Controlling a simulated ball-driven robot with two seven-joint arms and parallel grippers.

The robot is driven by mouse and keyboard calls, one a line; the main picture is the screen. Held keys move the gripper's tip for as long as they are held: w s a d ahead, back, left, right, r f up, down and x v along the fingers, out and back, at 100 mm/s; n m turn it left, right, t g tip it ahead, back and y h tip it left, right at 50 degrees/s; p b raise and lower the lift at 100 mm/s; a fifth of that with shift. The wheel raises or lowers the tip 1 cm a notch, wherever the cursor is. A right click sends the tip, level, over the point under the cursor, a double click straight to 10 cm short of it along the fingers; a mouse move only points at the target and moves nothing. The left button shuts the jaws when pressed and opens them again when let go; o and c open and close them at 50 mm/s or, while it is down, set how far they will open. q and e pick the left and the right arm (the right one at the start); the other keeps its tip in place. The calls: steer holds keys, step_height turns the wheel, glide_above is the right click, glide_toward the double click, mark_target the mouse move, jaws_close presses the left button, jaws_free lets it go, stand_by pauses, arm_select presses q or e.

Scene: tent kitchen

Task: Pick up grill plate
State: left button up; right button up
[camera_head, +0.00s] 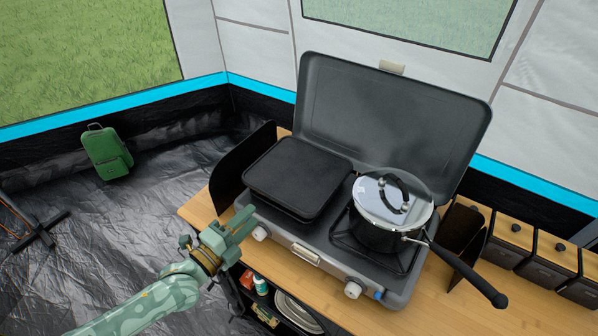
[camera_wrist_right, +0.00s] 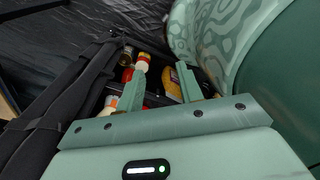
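The grill plate (camera_head: 298,175) is a black, flat, rounded square lying on the left side of the grey camping stove (camera_head: 330,262). Nothing covers it. My left gripper (camera_head: 247,221) is in front of the plate's left front corner, near the stove's left front edge. Its fingers look apart and nothing shows between them. In the right wrist view my right gripper (camera_wrist_right: 160,88) has its two fingers apart and empty. It points toward a dark storage space with bottles and jars. My right gripper does not show in the head view.
A lidded pot (camera_head: 392,205) stands on the right burner, its long handle reaching forward right. The raised stove lid (camera_head: 390,115) stands behind the plate. A black side panel (camera_head: 240,165) stands left of it. Dark boxes (camera_head: 510,240) line the counter's right. Jars (camera_wrist_right: 140,70) sit below.

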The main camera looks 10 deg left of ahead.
mark_target(279, 186)
arm_select(q)
steer(key=x, duration=0.7)
steer(key=shift+w+a+f+b, duration=0.2)
steer(key=shift+a+b, duration=0.2)
steer(key=shift+w+d, duration=0.15)
steer(key=shift+d, duration=0.05)
steer(key=b+x, duration=0.1)
steer(key=x, duration=0.3)
steer(key=shift+w, duration=0.35)
steer(key=shift+w+d, duration=0.15)
steer(key=shift+w, duration=0.1)
steer(key=shift+s, duration=0.1)
arm_select(e)
steer(key=shift+a+f, duration=0.3)
steer(key=shift+f, duration=0.2)
steer(key=shift+a+f, duration=0.25)
steer(key=shift+f, duration=0.2)
arm_select(q)
steer(key=shift+r, duration=0.1)
jaws_close()
